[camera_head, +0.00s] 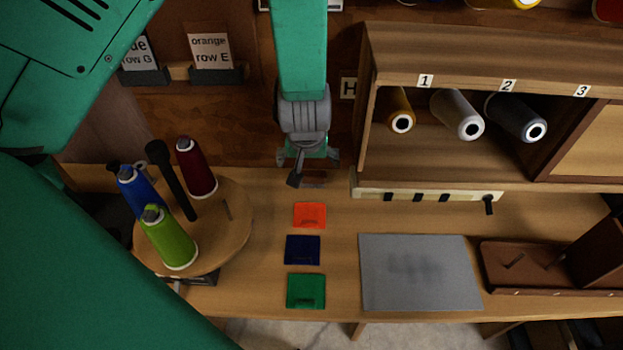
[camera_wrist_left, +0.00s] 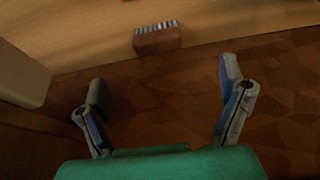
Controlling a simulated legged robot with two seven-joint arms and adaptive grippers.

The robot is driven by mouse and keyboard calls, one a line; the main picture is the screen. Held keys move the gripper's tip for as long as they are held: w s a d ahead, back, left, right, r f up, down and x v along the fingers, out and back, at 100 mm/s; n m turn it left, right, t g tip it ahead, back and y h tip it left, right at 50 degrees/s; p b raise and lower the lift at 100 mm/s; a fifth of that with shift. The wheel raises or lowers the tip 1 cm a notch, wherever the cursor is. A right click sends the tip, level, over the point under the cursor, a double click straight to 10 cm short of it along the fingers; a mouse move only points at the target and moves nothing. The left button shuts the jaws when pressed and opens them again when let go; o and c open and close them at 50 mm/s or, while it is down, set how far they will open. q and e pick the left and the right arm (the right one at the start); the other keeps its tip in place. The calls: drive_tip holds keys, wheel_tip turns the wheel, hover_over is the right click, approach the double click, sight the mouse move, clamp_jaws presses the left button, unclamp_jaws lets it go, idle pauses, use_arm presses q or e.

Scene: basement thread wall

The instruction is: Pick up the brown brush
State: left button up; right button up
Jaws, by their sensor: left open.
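The brown brush (camera_wrist_left: 158,40) shows in the left wrist view, with a brown block body and pale bristles along its upper side. It lies near the edge of a light wooden surface. My left gripper (camera_wrist_left: 163,82) is open and empty, its two fingers spread wide. The brush is beyond the fingertips, roughly in line with the gap, and apart from them. In the head view my left gripper (camera_head: 312,166) hangs down above the back of the table, behind the orange square; the brush cannot be made out clearly there. My right gripper is not in view.
A round stand (camera_head: 235,235) with blue, green and dark red spools is left. Orange (camera_head: 310,215), navy (camera_head: 302,250) and green (camera_head: 306,291) squares lie mid-table. A grey mat (camera_head: 420,300), brown tray (camera_head: 535,287), power strip (camera_head: 430,193) and spool shelf (camera_head: 480,70) are right.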

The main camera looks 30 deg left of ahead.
sight(311, 175)
use_arm(q)
drive_tip(key=x, duration=0.5)
drive_tip(key=shift+w+b+x, duration=0.15)
drive_tip(key=shift+x, duration=1.4)
drive_tip(key=shift+w+b+x, duration=0.15)
drive_tip(key=shift+x, duration=1.4)
drive_tip(key=shift+r, duration=0.15)
drive_tip(key=shift+s+d, duration=0.1)
drive_tip(key=c, duration=1.2)
